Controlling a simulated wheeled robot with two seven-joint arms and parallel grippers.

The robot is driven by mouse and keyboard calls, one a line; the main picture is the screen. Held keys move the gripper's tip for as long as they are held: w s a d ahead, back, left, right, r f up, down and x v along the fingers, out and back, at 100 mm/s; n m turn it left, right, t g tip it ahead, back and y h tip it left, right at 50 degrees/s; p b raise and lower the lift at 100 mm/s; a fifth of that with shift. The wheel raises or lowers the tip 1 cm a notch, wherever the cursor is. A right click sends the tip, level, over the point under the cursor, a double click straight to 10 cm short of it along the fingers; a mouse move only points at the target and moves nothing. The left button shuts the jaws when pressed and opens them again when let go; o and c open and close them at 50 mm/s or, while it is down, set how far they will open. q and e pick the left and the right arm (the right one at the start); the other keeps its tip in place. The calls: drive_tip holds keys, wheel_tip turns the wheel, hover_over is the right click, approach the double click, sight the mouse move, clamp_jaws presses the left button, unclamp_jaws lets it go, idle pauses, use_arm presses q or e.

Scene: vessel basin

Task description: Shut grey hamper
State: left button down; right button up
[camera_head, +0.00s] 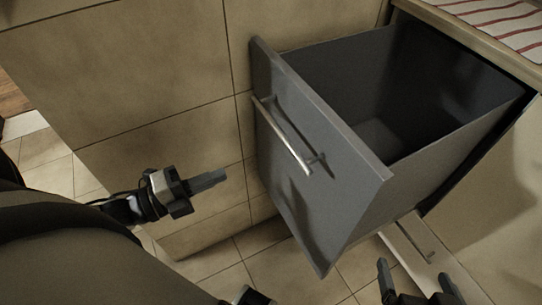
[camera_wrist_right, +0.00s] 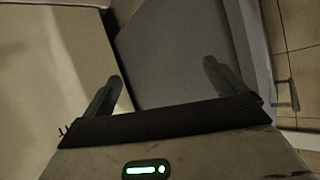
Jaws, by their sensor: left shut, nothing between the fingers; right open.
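The grey hamper (camera_head: 318,165) is a deep pull-out drawer, standing open out of the counter on the right. Its front panel has a metal bar handle (camera_head: 285,138), and its inside looks empty. My left gripper (camera_head: 222,175) is shut and empty, to the left of the front panel and apart from it. My right gripper (camera_head: 416,278) is open and empty, low at the right, near the hamper's side. In the right wrist view my right fingers (camera_wrist_right: 160,80) are spread, with a grey surface, likely the hamper's side (camera_wrist_right: 175,60), beyond them.
A tiled wall (camera_head: 130,65) stands left of the hamper. A counter top (camera_head: 480,40) with a striped cloth (camera_head: 510,22) is at the upper right. A pale lower panel with a handle (camera_head: 420,250) is below the hamper. Tiled floor shows beneath the front panel.

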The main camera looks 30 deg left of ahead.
sight(284, 149)
use_arm(q)
drive_tip(key=b+x, duration=0.2)
drive_tip(key=x, duration=1)
drive_tip(key=shift+w+d, duration=0.35)
drive_tip(key=shift+w, duration=0.1)
use_arm(e)
drive_tip(key=shift+g, duration=0.5)
drive_tip(key=f, duration=0.3)
drive_tip(key=a+f, duration=0.1)
drive_tip(key=shift+w+f, duration=0.25)
drive_tip(key=shift+w, duration=0.05)
